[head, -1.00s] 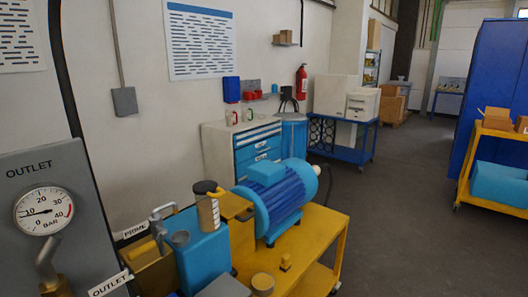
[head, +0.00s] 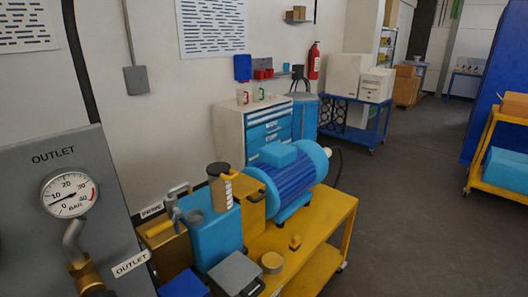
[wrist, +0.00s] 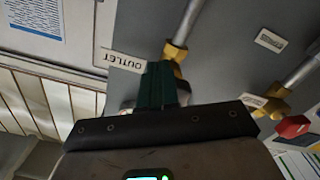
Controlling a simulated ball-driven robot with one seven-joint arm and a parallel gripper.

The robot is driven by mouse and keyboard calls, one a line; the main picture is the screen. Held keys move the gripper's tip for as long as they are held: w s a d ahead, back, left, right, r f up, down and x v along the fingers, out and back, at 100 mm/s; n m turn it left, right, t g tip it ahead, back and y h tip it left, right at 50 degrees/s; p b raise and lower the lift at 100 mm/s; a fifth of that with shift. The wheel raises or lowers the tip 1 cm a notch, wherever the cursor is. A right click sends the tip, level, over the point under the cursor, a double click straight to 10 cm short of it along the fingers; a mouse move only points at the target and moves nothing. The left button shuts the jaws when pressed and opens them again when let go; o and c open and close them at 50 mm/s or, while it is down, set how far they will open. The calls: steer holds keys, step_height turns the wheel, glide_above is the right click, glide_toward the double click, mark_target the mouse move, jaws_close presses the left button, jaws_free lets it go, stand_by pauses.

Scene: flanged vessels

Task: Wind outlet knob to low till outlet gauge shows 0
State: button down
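The outlet gauge (head: 70,195) is a round white dial on the grey outlet panel (head: 45,240) at the left of the head view. Its thin needle points to the lower left, near the low end of the scale; the exact reading is too small to tell. Below it, a pipe runs into a brass fitting (head: 88,275). My gripper (wrist: 165,85) does not show in the head view. In the wrist view its dark green fingers stand in front of the panel, beside the upside-down OUTLET label (wrist: 123,61).
In the wrist view, a second brass fitting (wrist: 275,98) and a red knob (wrist: 293,126) are to the right of my fingers. A yellow cart (head: 325,225) carries a blue motor (head: 290,180) and a blue tank (head: 215,235).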

steer(key=shift+d+r+p, duration=0.15)
steer(key=shift+r+p, duration=0.2)
steer(key=shift+r, duration=0.15)
steer(key=shift+w+d+r, duration=0.1)
steer(key=shift+r+p, duration=0.15)
steer(key=shift+p, duration=0.15)
steer(key=shift+w+d+f, duration=0.15)
steer(key=shift+f, duration=0.05)
stand_by(0.3)
steer(key=p+v, duration=0.2)
steer(key=v, duration=0.4)
steer(key=shift+w+d+f+p, duration=0.15)
steer(key=shift+d+f+p, duration=0.05)
steer(key=shift+p, duration=0.1)
